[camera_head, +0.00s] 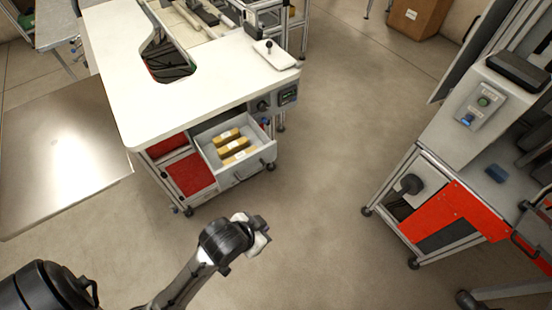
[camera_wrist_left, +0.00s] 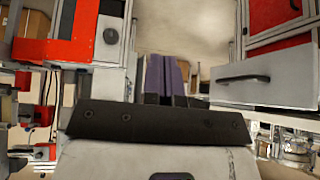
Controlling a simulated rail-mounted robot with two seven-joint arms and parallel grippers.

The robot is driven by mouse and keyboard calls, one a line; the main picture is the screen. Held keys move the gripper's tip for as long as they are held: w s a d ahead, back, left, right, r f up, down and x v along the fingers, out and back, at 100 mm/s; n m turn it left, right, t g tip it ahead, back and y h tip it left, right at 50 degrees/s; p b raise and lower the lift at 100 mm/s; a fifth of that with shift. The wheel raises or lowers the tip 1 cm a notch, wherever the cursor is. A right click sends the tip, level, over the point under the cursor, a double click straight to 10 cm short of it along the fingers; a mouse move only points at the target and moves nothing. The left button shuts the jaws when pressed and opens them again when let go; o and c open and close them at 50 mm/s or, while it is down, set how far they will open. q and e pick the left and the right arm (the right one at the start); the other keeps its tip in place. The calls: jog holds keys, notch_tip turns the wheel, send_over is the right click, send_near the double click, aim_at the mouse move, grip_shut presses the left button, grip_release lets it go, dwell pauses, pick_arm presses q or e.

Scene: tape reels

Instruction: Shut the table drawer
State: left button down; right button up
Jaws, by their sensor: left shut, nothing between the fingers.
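The table drawer (camera_head: 222,168) is pulled open from the cabinet under the white table, with several yellow-brown blocks (camera_head: 233,146) inside. Its grey front panel carries a dark handle (camera_head: 249,172). In the left wrist view the drawer front (camera_wrist_left: 270,90) is at the right, with its handle (camera_wrist_left: 243,79) facing the camera side. My left gripper (camera_head: 262,234) is in front of the drawer, apart from it, nearer the bottom of the head view. Its fingers (camera_wrist_left: 167,77) are together and empty in the left wrist view. My right gripper is not in view.
The white tabletop (camera_head: 130,85) overhangs the drawer cabinet, which has red panels (camera_head: 190,173). A wheeled machine with a red panel (camera_head: 449,218) stands at the right. A metal sheet-like table (camera_head: 65,150) is at the left. The floor between cabinet and machine is clear.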

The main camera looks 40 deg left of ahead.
pick_arm(q)
jog(key=w+d+m+y, duration=0.2)
jog(key=w+d+y, duration=0.1)
jog(key=w, duration=0.7)
jog(key=w+d+m+y, duration=0.1)
jog(key=w+d+y, duration=0.25)
jog(key=w, duration=0.65)
jog(key=m+g+y, duration=0.1)
jog(key=m+y, duration=1.1)
jog(key=m, duration=0.4)
send_near(273, 154)
jog(key=shift+m+h, duration=0.25)
jog(key=shift+m, duration=0.05)
jog(key=b+x, duration=0.2)
jog(key=x, duration=0.5)
jog(key=shift+w+a+r+b, duration=0.15)
jog(key=shift+a+b, duration=0.1)
jog(key=shift+b, duration=0.1)
jog(key=shift+a, duration=0.1)
